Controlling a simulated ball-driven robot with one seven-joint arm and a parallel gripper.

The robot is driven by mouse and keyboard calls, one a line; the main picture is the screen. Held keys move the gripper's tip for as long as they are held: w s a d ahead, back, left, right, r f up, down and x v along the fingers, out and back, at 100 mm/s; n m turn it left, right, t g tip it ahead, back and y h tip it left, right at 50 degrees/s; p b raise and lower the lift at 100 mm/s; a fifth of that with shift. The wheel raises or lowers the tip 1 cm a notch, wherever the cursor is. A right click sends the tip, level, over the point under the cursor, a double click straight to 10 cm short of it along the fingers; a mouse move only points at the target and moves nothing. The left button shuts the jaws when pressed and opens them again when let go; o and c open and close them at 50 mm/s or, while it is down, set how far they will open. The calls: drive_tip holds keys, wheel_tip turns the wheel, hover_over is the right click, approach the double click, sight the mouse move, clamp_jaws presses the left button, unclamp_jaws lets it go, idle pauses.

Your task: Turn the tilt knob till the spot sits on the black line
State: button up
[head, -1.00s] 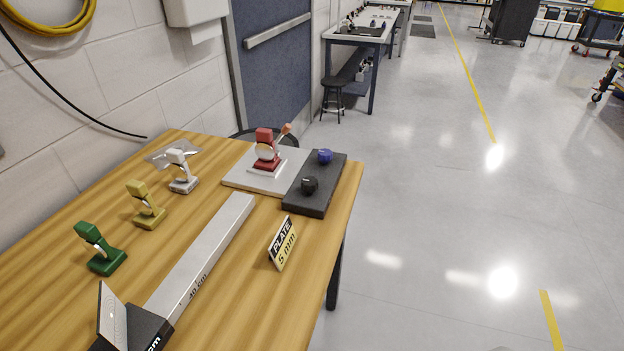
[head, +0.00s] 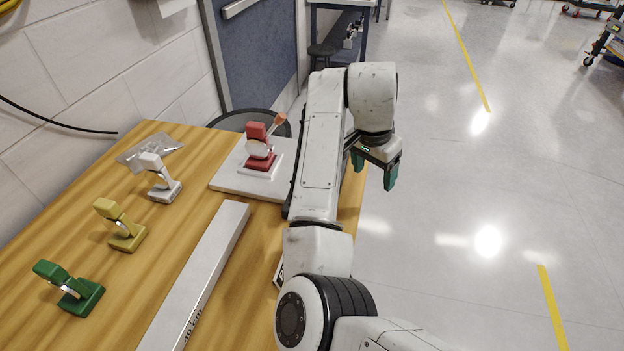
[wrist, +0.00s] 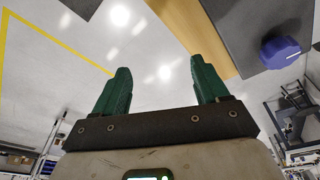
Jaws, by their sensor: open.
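My gripper (head: 374,170) is open and empty at the right table edge; its two green fingers also show in the wrist view (wrist: 160,68). A blue knob (wrist: 281,52) on a dark box (wrist: 248,18) shows at the upper right of the wrist view, to the right of the fingers and apart from them. In the head view my arm hides the knobs and nearly all of the box. The red mount (head: 257,131) with its round mirror stands on a pale plate (head: 232,178), left of my arm. No spot or black line can be made out.
A long grey bar (head: 202,275) lies along the table (head: 110,290). Green (head: 80,297), yellow (head: 125,235) and white (head: 163,190) mounts stand to its left. A sign (head: 279,273) is mostly behind my arm. Open floor lies right of the table.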

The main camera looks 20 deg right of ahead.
drive_tip(key=w+a+r+y, duration=0.1)
drive_tip(key=w+a+r, duration=0.1)
drive_tip(key=a+r, duration=0.3)
drive_tip(key=w+a+r+y, duration=0.1)
drive_tip(key=w+a+r, duration=0.15)
drive_tip(key=a, duration=0.45)
drive_tip(key=shift+m+g, duration=0.3)
wheel_tip(320, 180, down, 10)
drive_tip(key=shift+s+a+f+p, duration=0.1)
drive_tip(key=shift+f+p, duration=0.05)
drive_tip(key=shift+p, duration=0.2)
drive_tip(key=shift+c, duration=0.5)
drive_tip(key=c, duration=1)
drive_tip(key=shift+o, duration=0.2)
drive_tip(key=shift+p, duration=0.35)
